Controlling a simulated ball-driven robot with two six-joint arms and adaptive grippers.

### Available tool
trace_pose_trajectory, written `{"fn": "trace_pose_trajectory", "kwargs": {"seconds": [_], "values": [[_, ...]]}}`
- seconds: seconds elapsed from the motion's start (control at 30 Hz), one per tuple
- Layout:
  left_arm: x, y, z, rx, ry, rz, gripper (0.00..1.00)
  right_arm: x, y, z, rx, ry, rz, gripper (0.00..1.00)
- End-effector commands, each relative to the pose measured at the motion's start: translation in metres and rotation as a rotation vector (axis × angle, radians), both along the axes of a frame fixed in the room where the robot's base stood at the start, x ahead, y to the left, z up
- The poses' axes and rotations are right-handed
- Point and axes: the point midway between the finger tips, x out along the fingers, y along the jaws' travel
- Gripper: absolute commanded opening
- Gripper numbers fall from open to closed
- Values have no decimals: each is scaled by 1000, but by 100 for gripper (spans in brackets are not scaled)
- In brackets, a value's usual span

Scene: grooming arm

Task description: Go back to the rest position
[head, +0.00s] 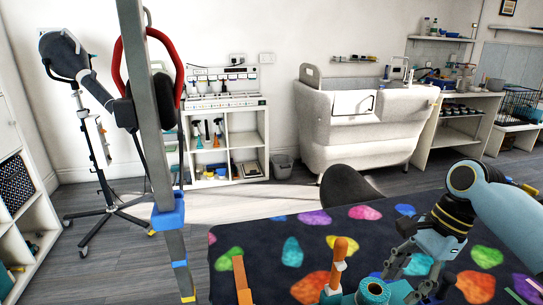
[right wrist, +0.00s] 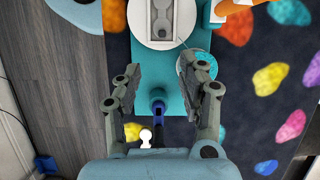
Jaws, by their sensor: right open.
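My right gripper (head: 408,272) is low at the right of the head view, over the patterned table top. In the right wrist view its two grey fingers (right wrist: 163,98) stand wide apart, and nothing is gripped between them. Below and beyond the fingers lies a teal plate (right wrist: 160,75) with a white round part holding a grey piece (right wrist: 163,20). A small blue rounded part (right wrist: 157,106) shows in the gap between the fingers; I cannot tell how far below it is. My left gripper is not in view.
The dark table top (head: 262,240) has coloured blobs. An upright orange-handled tool (head: 338,262) and a teal spool-like part (head: 374,290) are left of the gripper. A grey post (head: 150,120) with a blue clamp (head: 168,217) rises at left.

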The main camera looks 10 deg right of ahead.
Motion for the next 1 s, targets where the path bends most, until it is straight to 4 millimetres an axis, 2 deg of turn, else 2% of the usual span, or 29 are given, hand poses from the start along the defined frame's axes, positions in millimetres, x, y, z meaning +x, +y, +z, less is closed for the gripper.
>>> {"fn": "trace_pose_trajectory", "kwargs": {"seconds": [0.07,0.2,0.4,0.6,0.9,1.0], "values": [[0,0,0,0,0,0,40,-18,9,-9,-31,-51,114,41],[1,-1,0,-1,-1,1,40,-68,29,-19,-150,-223,486,41],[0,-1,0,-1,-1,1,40,-121,40,-4,-311,-391,914,41],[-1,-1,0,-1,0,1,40,-155,41,21,-433,-469,1185,41],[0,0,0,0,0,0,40,-192,34,60,-582,-502,1471,41],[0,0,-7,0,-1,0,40,-186,32,33,-575,-491,1475,41]]}}
